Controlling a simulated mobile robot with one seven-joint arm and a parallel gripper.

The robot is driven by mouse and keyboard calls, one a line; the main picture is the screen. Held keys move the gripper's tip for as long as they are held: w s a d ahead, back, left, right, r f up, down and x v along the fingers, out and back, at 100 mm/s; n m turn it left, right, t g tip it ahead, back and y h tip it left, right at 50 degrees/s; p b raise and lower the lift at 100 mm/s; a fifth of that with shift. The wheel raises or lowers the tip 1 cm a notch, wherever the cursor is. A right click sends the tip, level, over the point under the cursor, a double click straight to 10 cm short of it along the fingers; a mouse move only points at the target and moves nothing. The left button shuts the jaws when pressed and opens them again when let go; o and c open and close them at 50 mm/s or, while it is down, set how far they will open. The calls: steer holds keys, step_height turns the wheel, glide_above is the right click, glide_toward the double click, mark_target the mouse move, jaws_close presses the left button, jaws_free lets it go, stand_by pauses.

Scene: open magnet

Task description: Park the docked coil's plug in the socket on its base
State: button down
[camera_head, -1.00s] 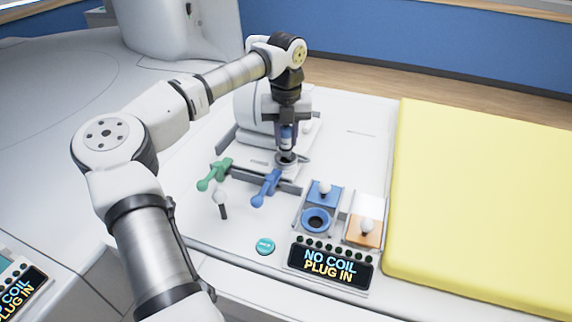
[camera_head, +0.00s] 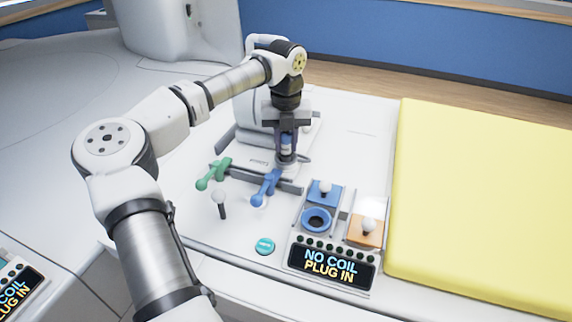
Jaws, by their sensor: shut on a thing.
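My gripper (camera_head: 287,138) is shut on the plug (camera_head: 287,144), which has a blue band and stands roughly upright between the fingers. The docked coil (camera_head: 255,112) is a white housing behind and left of the gripper, partly hidden by my arm. Its base (camera_head: 258,160) is light grey and lies in front of it. The plug's lower end is at the socket (camera_head: 287,168) near the base's front right corner. The plug and fingers hide the socket's opening, so I cannot tell how deep the plug sits. A dark cable shows just right of the plug.
A panel with a blue ring port (camera_head: 317,219) and a display (camera_head: 332,263) reading "NO COIL PLUG IN" lies in front. A yellow pad (camera_head: 480,200) fills the right.

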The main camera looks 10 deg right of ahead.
steer(key=shift+f+b, duration=0.35)
steer(key=shift+f, duration=0.25)
steer(key=c, duration=1.1)
jaws_free()
steer(key=shift+r, duration=0.15)
step_height(320, 180, up, 14)
steer(key=shift+f+b, duration=0.2)
steer(key=shift+b, duration=0.6)
